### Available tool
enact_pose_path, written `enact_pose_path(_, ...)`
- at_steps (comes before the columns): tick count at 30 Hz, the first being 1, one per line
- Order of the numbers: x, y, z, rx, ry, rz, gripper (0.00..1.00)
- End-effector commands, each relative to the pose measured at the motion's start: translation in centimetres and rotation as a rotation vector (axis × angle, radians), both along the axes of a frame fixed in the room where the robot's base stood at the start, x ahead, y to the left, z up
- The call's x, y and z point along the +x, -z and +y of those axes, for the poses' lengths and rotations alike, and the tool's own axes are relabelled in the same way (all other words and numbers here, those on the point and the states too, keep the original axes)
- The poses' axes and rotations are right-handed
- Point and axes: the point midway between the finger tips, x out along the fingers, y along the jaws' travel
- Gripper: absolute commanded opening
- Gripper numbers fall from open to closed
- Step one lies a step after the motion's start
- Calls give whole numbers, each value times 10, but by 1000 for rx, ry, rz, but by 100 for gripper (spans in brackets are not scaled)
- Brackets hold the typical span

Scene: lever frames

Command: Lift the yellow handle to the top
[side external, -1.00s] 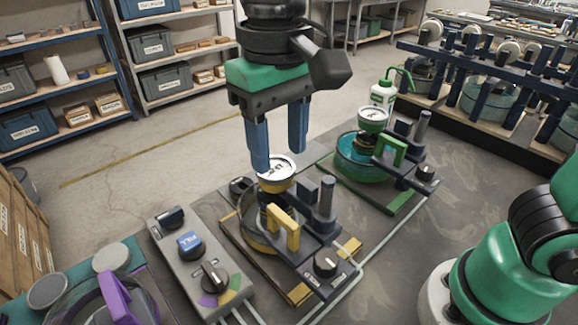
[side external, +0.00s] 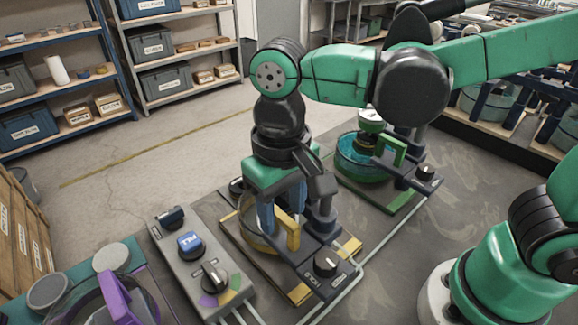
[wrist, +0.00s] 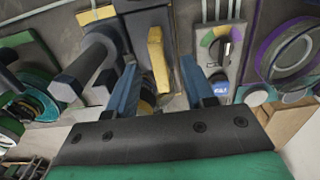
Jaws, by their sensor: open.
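The yellow handle (side external: 292,235) stands upright on the dark lever frame of the nearer machine in the side view. In the wrist view the yellow handle (wrist: 157,58) lies between my two blue fingers, with space on both sides. My gripper (side external: 283,225) points down over this machine, its fingers open around or just above the handle. I cannot tell from the side view how far down the fingers reach along it. In the wrist view my gripper (wrist: 158,70) is open and holds nothing. My gripper hides much of the machine's top.
A dark post (side external: 322,212) stands close to the right of my gripper. A green-handled machine (side external: 392,150) is behind. A grey control box (side external: 200,262) with knobs is at the left, and a purple handle (side external: 117,297) is at the lower left. A black knob (side external: 327,262) sits in front.

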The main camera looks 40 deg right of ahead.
Motion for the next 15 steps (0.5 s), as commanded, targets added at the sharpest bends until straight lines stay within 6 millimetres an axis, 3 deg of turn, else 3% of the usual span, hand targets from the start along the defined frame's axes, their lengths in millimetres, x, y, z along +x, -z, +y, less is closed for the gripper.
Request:
enact_pose_path(5, 0, 0, 0, 0, 0, 0, 47)
enact_pose_path(10, 0, 0, 0, 0, 0, 0, 0)
enact_pose_path(15, 0, 0, 0, 0, 0, 0, 0)
